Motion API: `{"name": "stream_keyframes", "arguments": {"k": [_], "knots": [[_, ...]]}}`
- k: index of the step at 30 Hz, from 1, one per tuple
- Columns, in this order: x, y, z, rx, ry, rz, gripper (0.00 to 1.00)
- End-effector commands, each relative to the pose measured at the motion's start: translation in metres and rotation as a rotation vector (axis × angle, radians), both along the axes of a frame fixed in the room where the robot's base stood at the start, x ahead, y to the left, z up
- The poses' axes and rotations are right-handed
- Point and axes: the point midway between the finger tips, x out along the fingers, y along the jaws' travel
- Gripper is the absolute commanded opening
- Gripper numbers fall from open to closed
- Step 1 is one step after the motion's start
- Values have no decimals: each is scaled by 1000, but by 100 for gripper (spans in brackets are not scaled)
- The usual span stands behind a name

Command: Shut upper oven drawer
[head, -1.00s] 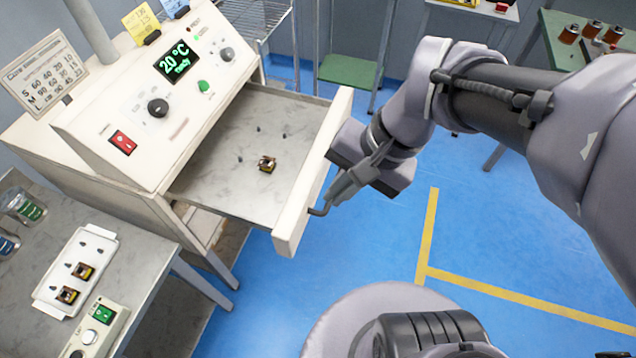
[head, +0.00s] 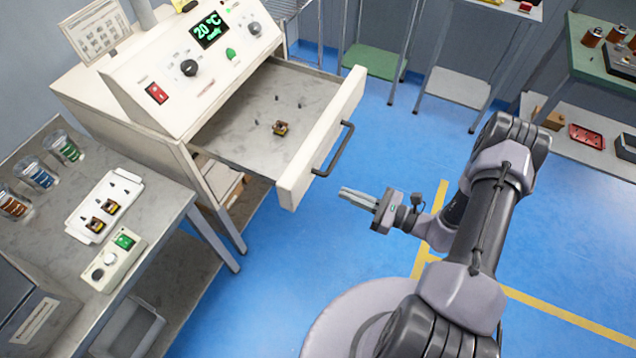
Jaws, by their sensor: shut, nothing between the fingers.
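The upper oven drawer (head: 240,125) is pulled out of the white oven (head: 130,110). Its white front panel (head: 318,140) carries a dark bar handle (head: 335,150). One small coil part (head: 280,128) sits on the drawer floor among several small pegs. My gripper (head: 343,193) is shut and empty, its fingers pointing left toward the drawer front. It is to the lower right of the handle and looks apart from it.
The oven panel display (head: 210,30) reads 20 °C. At left a grey table (head: 165,215) holds a white tray (head: 75,225) with coil parts, a small control box (head: 110,272) and several jars. Blue floor (head: 300,250) is open around my arm.

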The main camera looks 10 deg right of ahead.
Motion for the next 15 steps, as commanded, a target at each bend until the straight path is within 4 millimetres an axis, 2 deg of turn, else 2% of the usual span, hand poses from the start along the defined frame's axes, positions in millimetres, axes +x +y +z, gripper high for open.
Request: {"name": "stream_keyframes", "arguments": {"k": [3,9,15], "knots": [[15,23,-2,-1,1,6,0],[38,55,-2,0,0,7,0],[52,73,-1,0,1,5,0]]}}
